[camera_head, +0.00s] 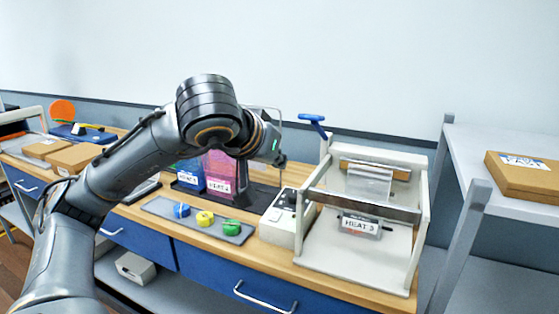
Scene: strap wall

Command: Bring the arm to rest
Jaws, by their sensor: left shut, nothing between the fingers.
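My left arm comes in from the left and bends over the workbench. Its left gripper (281,161) is small in the view, near a thin upright metal frame behind the bench items. The gripper is shut and nothing shows between its fingers. It hangs above the bench, to the right of a pink pouch (220,170) labelled HEAT 4 and a blue pouch (190,176). My arm hides part of the bench and of the pouches. My right gripper is not in view.
A grey tray (157,206) holds blue, yellow and green pieces. A white sealer-like machine (415,215) marked HEAT 3 stands to the right, with a control box (272,228) beside it. Cardboard boxes (74,157) lie at the left. A shelf (480,150) at the right carries another box (527,177).

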